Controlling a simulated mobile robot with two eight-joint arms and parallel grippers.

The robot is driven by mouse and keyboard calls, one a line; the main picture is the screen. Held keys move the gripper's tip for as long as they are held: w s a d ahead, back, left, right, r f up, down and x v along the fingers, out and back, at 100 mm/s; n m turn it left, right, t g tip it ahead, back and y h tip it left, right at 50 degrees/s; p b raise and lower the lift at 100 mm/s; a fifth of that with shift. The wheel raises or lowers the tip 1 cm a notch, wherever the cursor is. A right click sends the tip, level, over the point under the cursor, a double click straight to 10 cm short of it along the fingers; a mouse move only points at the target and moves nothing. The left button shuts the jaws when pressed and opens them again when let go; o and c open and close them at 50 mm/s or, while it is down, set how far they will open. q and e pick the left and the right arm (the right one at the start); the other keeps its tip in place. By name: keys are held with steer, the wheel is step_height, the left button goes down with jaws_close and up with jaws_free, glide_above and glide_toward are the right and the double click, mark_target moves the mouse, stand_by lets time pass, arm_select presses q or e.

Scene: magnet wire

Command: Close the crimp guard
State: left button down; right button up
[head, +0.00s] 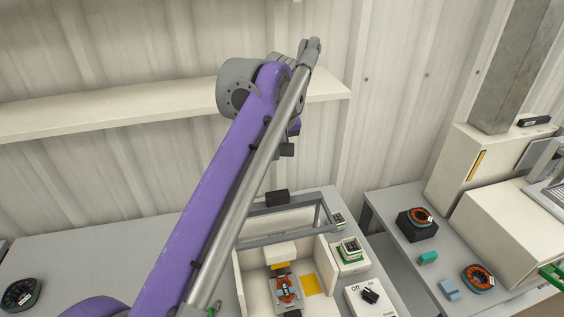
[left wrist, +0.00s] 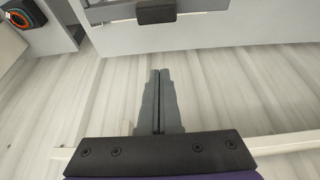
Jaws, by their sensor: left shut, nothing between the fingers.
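The crimp guard (head: 281,239) is a grey frame with a black handle (head: 277,198). It stands raised over the cream crimp station (head: 240,279), whose front is open to view, with a copper-orange coil part (head: 287,289) inside. My left gripper (head: 314,44) is shut and empty, high in front of the wall and well above the guard, not touching it. In the left wrist view, the shut fingers (left wrist: 160,75) point toward the black handle (left wrist: 156,12), with a clear gap between. My right gripper is not in view.
A wall shelf (head: 150,112) runs behind my left arm. The grey bench (head: 90,250) is mostly clear on the left. A switch box (head: 368,297) marked Off stands right of the station. A side table (head: 403,250) holds coils and small blocks.

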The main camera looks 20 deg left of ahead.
arm_select(q)
steer(key=s+b+x, duration=0.1)
steer(key=x, duration=0.9)
steer(key=s+d, duration=0.2)
steer(key=s, duration=0.1)
steer(key=shift+d+r, duration=0.15)
steer(key=shift+d, duration=0.15)
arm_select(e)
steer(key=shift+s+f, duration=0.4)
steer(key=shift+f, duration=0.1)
arm_select(q)
steer(key=shift+s, duration=0.1)
